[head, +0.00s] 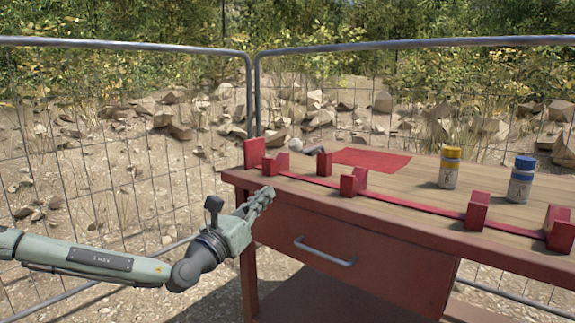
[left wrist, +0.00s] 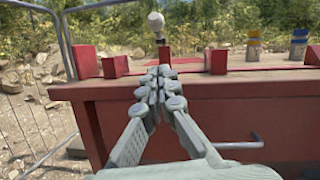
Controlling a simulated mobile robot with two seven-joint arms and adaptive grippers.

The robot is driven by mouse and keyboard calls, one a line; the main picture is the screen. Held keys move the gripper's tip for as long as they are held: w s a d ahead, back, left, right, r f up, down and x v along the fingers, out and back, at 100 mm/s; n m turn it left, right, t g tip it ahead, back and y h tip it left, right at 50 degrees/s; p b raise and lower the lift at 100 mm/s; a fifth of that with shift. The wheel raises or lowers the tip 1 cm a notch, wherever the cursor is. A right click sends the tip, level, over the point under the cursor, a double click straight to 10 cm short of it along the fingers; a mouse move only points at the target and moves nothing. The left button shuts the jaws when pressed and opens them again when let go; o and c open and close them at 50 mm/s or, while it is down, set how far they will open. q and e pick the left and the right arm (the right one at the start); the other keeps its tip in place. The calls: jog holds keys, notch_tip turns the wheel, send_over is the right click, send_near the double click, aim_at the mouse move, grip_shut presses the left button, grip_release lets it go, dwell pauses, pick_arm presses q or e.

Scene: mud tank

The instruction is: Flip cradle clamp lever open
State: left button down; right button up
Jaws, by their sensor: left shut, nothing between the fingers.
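A red cradle (head: 405,201) with several upright blocks runs along the front of the workbench top. A pale ball knob (head: 296,145) shows near its left end. In the left wrist view the knob (left wrist: 156,20) sits at the top of a short dark stem above a red block (left wrist: 164,54). My left gripper (head: 266,194) is shut and empty, at the bench's front left edge, below and in front of the knob. In the left wrist view its fingertips (left wrist: 160,76) meet just below that block; I cannot tell whether they touch anything. My right gripper is out of view.
The wooden bench (head: 398,178) has a red drawer with a grey handle (head: 325,252). A yellow-capped bottle (head: 450,168) and a blue-capped bottle (head: 521,180) stand behind the cradle. A red mat (head: 371,158) lies at the back left. Wire fence panels (head: 120,150) stand behind.

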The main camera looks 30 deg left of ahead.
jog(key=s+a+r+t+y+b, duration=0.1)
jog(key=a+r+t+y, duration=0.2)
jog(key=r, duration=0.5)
pick_arm(q)
jog(key=r+p+x, duration=0.2)
jog(key=x, duration=0.9)
jog(key=shift+s+a+r, duration=0.15)
jog(key=shift+a+r, duration=0.05)
jog(key=shift+r, duration=0.2)
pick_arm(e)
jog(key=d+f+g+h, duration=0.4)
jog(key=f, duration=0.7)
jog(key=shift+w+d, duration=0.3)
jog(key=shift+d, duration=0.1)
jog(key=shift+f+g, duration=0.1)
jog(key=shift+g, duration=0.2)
